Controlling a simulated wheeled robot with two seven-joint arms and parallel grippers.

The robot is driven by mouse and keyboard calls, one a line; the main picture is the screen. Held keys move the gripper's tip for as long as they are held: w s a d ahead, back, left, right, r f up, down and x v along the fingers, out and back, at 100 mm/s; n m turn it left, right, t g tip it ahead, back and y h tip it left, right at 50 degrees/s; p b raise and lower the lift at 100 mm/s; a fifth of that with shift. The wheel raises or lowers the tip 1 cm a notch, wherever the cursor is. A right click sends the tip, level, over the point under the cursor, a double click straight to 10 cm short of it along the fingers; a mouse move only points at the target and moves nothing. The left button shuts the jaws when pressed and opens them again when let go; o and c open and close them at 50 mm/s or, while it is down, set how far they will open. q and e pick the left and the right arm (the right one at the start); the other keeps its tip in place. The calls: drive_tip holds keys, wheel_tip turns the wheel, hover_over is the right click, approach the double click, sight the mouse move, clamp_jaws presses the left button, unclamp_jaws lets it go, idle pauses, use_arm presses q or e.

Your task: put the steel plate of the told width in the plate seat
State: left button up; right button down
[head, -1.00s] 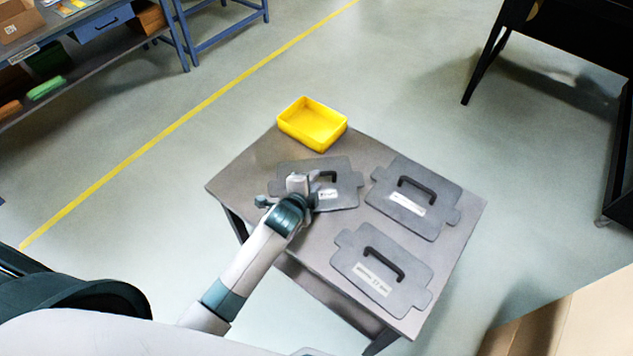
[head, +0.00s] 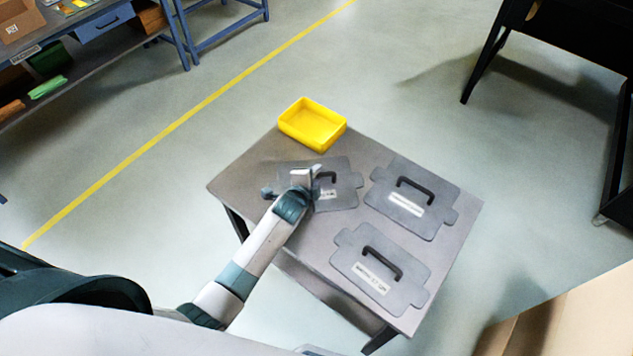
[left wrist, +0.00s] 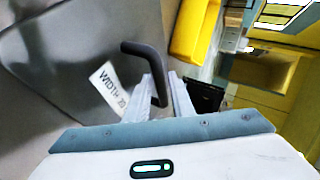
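Three grey steel plates with black handles and white labels lie flat on a small table: a far-left plate (head: 345,195), a right plate (head: 440,207) and a front plate (head: 348,262). My left gripper (head: 313,174) is low over the far-left plate, at its handle (head: 328,178). In the left wrist view my open fingers (left wrist: 162,82) stand on either side of one end of that handle (left wrist: 145,52). This plate's label (left wrist: 108,86) starts "WIDTH 20"; its end is hidden by a finger. The other labels are too small to read. No plate seat can be made out.
A yellow bin (head: 312,124) stands at the table's far corner. The table (head: 232,181) has floor around it. A blue-framed shelf (head: 110,38) is at the upper left, a black stand (head: 560,40) at the upper right, and a cardboard-coloured surface (head: 570,320) at the lower right.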

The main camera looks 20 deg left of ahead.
use_arm(q)
drive_tip(key=shift+w+f, duration=0.15)
drive_tip(key=shift+w, duration=0.1)
idle(0.3)
clamp_jaws()
idle(1.2)
